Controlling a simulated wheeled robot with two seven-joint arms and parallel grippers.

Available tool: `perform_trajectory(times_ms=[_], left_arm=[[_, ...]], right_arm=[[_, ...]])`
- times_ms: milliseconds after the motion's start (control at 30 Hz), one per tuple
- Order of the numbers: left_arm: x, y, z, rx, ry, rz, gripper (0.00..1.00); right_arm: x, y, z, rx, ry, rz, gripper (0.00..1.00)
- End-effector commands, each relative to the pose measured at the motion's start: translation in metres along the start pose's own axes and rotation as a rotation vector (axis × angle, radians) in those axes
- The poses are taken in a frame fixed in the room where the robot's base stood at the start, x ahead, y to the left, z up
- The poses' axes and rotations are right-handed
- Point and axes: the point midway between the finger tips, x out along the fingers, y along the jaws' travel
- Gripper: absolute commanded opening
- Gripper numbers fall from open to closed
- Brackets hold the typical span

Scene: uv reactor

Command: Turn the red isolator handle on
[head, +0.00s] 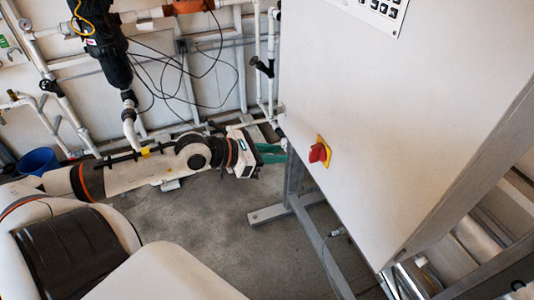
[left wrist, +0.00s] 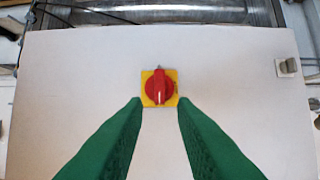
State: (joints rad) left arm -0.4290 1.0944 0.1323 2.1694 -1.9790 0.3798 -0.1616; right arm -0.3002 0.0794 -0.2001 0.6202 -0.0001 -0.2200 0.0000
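The red isolator handle (head: 318,153) sits on a yellow square plate (head: 325,147) on the side of a large white cabinet (head: 400,110). In the left wrist view the red handle (left wrist: 159,87) is centred on its yellow plate (left wrist: 146,98), its white mark pointing down in the picture. My left gripper (head: 272,153) is left of the handle in the head view, apart from it. In the left wrist view its green fingers (left wrist: 159,103) are spread to either side just below the plate, with nothing between them. My right gripper is not in view.
A metal stand (head: 298,185) carries the cabinet above a grey concrete floor (head: 210,225). White pipes, a black pump unit (head: 108,45) and loose black cables line the wall behind. A blue bucket (head: 38,161) stands at far left. A small grey latch (left wrist: 288,66) shows on the panel.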

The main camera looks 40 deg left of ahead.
Motion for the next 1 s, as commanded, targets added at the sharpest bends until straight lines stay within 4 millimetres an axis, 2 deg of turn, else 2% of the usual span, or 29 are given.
perform_trajectory(times_ms=[300,900,1000], left_arm=[[-0.016,0.001,-0.001,0.003,-0.001,0.001,0.25],[-0.017,0.000,-0.001,0.002,0.000,0.001,0.25],[-0.017,-0.005,0.004,-0.036,0.003,-0.008,0.25]], right_arm=[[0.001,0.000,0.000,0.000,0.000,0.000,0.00],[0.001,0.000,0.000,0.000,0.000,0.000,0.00],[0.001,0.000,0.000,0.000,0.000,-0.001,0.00]])
